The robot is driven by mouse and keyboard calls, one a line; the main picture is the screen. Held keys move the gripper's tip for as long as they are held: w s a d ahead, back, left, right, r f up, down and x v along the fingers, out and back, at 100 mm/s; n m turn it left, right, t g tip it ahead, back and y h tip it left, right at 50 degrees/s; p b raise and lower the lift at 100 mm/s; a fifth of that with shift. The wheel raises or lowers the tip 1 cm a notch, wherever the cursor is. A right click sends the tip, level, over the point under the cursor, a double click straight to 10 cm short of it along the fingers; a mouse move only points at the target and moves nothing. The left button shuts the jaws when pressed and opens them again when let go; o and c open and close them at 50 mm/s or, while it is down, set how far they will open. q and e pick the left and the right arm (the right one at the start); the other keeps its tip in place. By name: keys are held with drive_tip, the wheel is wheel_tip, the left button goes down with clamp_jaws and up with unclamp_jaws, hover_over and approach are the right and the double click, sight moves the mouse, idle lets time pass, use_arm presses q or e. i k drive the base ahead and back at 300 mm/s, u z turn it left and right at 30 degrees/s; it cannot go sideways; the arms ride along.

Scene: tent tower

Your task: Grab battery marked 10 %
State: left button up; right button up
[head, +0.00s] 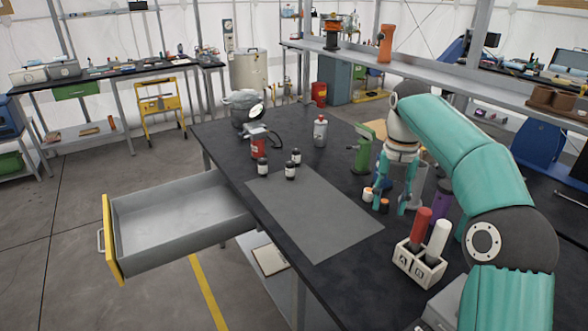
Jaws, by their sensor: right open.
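No marking of 10 % is legible in the head view, and I cannot tell which thing is that battery. A white holder (419,266) near the front right of the dark workbench carries an upright red cylinder (420,228) and an upright white cylinder (437,241). A purple cylinder (441,203) stands just behind them. My right gripper (391,196) is open and points down over the bench, left of the purple cylinder. Small short cylinders, one white and orange (368,194) and one dark and orange (384,206), are close beside its fingers. My left gripper is out of view.
A grey mat (310,213) lies clear on the workbench (205,130). A green tool (363,150) stands behind my gripper. An open drawer (180,227) juts out left.

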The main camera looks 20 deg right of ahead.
sight(289, 164)
drive_tip(key=i, duration=1.55)
drive_tip(key=u, duration=0.05)
